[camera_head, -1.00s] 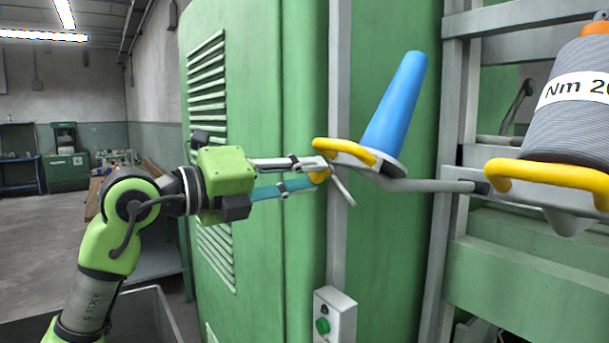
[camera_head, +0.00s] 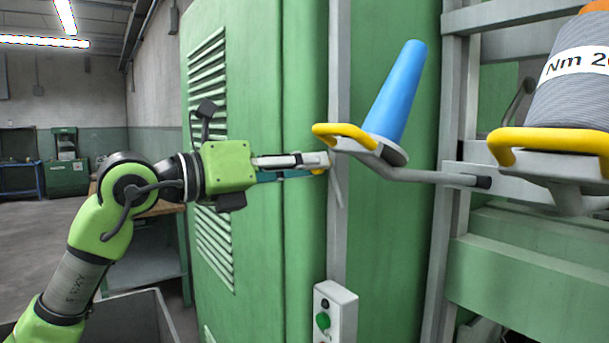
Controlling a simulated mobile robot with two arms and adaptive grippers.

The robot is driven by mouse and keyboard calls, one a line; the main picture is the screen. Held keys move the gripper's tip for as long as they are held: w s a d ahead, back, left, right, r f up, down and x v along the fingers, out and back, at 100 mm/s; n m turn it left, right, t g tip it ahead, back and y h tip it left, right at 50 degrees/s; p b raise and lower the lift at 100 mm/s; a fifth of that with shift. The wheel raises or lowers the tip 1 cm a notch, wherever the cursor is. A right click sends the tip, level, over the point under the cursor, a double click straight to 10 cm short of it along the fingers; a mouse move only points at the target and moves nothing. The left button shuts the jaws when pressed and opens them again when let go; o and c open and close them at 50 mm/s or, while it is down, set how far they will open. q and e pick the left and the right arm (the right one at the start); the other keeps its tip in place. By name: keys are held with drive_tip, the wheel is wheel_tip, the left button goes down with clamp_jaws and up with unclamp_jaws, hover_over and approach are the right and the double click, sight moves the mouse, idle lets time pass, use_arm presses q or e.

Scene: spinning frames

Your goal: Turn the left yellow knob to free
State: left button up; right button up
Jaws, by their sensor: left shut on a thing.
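My right gripper is not in view.
A yellow loop handle (camera_head: 343,131) and blue cone (camera_head: 398,92) sit close above the fingers on a grey arm. At right are a grey yarn spool (camera_head: 578,100) and another yellow handle (camera_head: 550,135). A green cabinet (camera_head: 265,230) stands behind my gripper.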

use_arm(q)
drive_tip(key=m+b, duration=0.1)
drive_tip(key=m, duration=0.3)
drive_tip(key=shift+m+b, duration=0.35)
drive_tip(key=shift+m, duration=0.05)
idle(0.4)
drive_tip(key=o, duration=1.1)
drive_tip(key=shift+c, duration=0.2)
drive_tip(key=shift+s+r, duration=0.1)
drive_tip(key=shift+a+r, duration=0.1)
drive_tip(key=shift+a, duration=0.05)
drive_tip(key=v, duration=0.7)
drive_tip(key=shift+s, duration=0.35)
